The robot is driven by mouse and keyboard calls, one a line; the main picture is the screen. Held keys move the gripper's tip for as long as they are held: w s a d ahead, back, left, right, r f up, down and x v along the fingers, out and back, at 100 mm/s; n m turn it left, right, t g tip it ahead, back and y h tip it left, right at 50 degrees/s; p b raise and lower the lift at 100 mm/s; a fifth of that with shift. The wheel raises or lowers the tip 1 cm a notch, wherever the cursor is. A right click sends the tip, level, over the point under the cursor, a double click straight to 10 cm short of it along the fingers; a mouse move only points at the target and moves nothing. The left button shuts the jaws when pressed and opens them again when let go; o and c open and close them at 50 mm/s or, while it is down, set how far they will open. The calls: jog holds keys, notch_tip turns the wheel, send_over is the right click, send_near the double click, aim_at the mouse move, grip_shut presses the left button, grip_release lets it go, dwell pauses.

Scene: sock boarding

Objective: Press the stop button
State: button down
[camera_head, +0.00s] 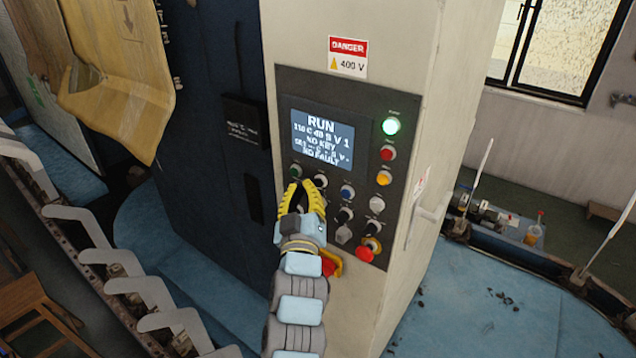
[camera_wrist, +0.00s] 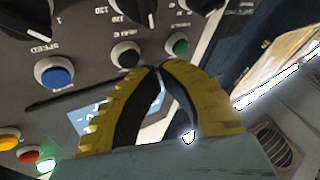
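The control panel (camera_head: 335,110) is a dark plate on a pale cabinet. Below its screen is a row of push buttons: green (camera_head: 295,171), black (camera_head: 321,181), blue (camera_head: 347,191) and white (camera_head: 377,204). I cannot read which is labelled stop. My gripper (camera_head: 300,184) has yellow ribbed fingers, empty, in front of the green and black buttons. In the wrist view its fingertips (camera_wrist: 159,69) come together, between the black button (camera_wrist: 125,53) and the green button (camera_wrist: 178,45). I cannot tell whether they touch the panel.
The screen (camera_head: 321,138) reads RUN and NO FAULT. A green lamp (camera_head: 391,126) is lit above red and yellow lamps. A red mushroom button (camera_head: 365,254) is low on the panel. A red and yellow handle (camera_head: 331,263) is partly behind my wrist. Metal forms (camera_head: 150,290) stand at left.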

jog(key=shift+w, duration=0.1)
dwell(0.7)
jog(key=shift+w+d+b, duration=0.25)
jog(key=shift+b, duration=0.2)
jog(key=shift+w+d+b, duration=0.3)
dwell(0.8)
jog(key=shift+s+a, duration=0.1)
jog(key=shift+a, duration=0.05)
jog(key=shift+s+a, duration=0.3)
jog(key=shift+s, duration=0.15)
jog(key=shift+s+a, duration=0.1)
dwell(0.4)
jog(key=shift+s+a+p, duration=0.4)
jog(key=shift+s+a, duration=0.4)
jog(key=shift+s, duration=0.2)
jog(key=shift+s+a+p, duration=0.35)
jog(key=shift+s+a, duration=0.45)
jog(key=shift+s, duration=0.15)
